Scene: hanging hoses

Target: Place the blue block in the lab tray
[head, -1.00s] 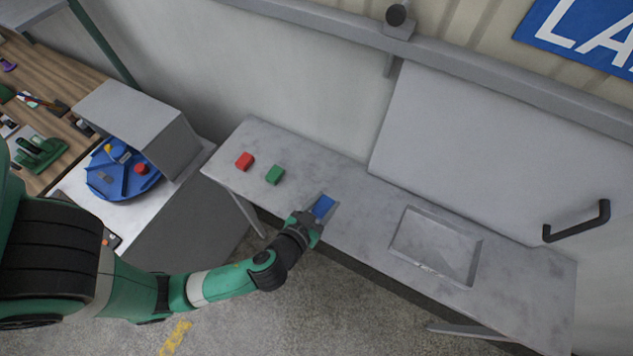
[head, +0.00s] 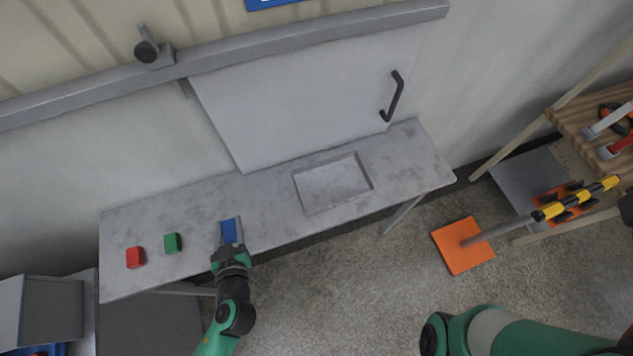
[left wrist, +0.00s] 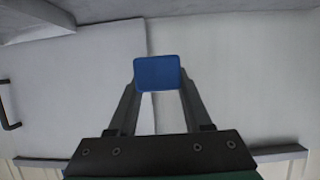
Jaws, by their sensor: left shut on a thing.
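The blue block (head: 229,231) is held between the fingertips of my left gripper (head: 230,240) at the table's front edge, right of the green block. In the left wrist view the blue block (left wrist: 157,73) sits squarely between the two fingers (left wrist: 157,88). I cannot tell how far it is above the table. The lab tray (head: 309,208) is a shallow grey rectangle on the table, right of and beyond my left gripper, and looks empty. My right arm shows at the lower right, but its gripper is out of view.
A green block (head: 172,243) and a red block (head: 135,257) stand on the grey table (head: 270,221) left of the gripper. The table between gripper and tray is clear. A panel with a black handle (head: 392,96) stands behind.

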